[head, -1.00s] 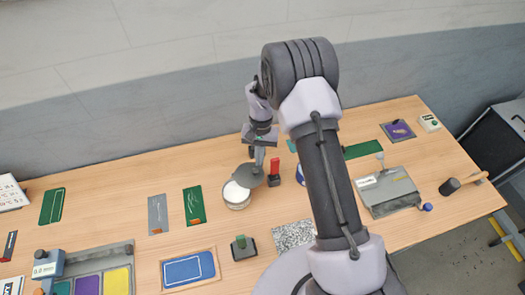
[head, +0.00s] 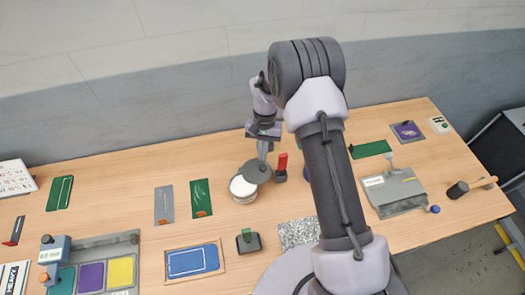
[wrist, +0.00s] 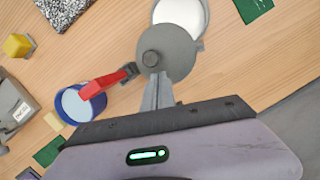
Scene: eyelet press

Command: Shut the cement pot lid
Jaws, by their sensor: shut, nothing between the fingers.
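The cement pot (head: 243,188) is a pale round pot on the table, and its white inside shows in the wrist view (wrist: 183,12). Its flat grey lid (head: 255,173) is swung to the side, covering only part of the mouth. In the wrist view the lid (wrist: 175,48) has a dark round knob (wrist: 151,58). My gripper (head: 263,158) is shut and empty at the lid's far side from the opening. In the wrist view its fingertips (wrist: 158,80) reach the lid's edge near the knob; I cannot tell whether they touch.
A grey plate (head: 164,205) and green card (head: 201,198) lie left of the pot. A green-knobbed block (head: 248,241) stands in front.

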